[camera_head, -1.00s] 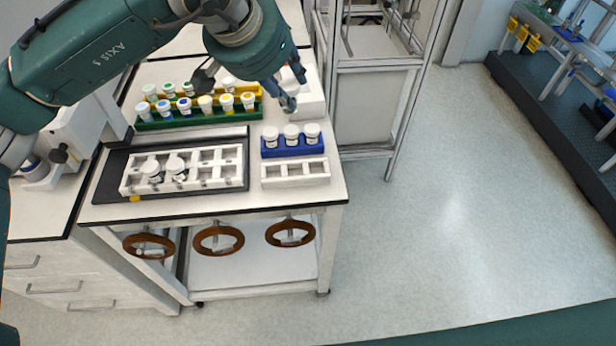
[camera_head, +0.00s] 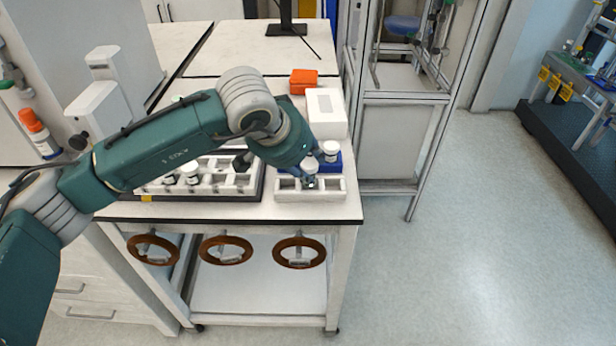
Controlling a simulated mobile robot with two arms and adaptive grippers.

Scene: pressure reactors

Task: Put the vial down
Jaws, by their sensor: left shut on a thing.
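My left gripper (camera_head: 310,180) reaches in from the left and points down over the small white rack (camera_head: 333,196) at the table's front right. It is shut on a white-capped vial (camera_head: 309,167), which is at the rack, partly hidden by the fingers. I cannot tell whether its base touches the rack. Just behind is the blue rack (camera_head: 336,162) with a white-capped vial (camera_head: 331,149) in it; the rest of that rack is hidden by my gripper. My right gripper is out of view.
A larger white rack (camera_head: 215,187) with two vials lies on a dark tray to the left, partly under my arm. A white box (camera_head: 327,112) and an orange box (camera_head: 304,80) stand behind. A metal frame stands right of the table.

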